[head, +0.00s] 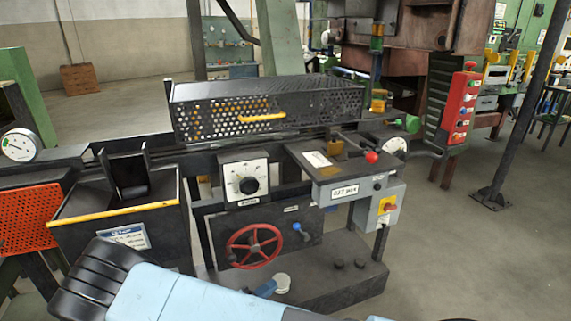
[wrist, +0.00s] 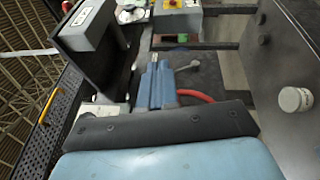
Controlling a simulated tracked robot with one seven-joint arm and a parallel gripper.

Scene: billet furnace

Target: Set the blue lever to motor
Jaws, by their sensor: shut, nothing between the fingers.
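The blue lever (head: 298,228) is on a dark panel (head: 275,222) below the bench, right of a red handwheel (head: 253,246). A small pale label (head: 291,208) sits above it, too small to read. My gripper (wrist: 155,62) is shut and empty in the wrist view, its blue fingers pointing up the picture. A pale, lever-like part (wrist: 190,67) shows just right of the fingers there, seemingly apart from them; I cannot tell the depth.
A grey switch box (head: 379,207) with a red knob hangs right of the panel. The red wheel's rim (wrist: 205,95) passes close to my gripper. A white can (wrist: 295,98) stands on the dark plinth (head: 345,275). A black bin (head: 120,222) stands left.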

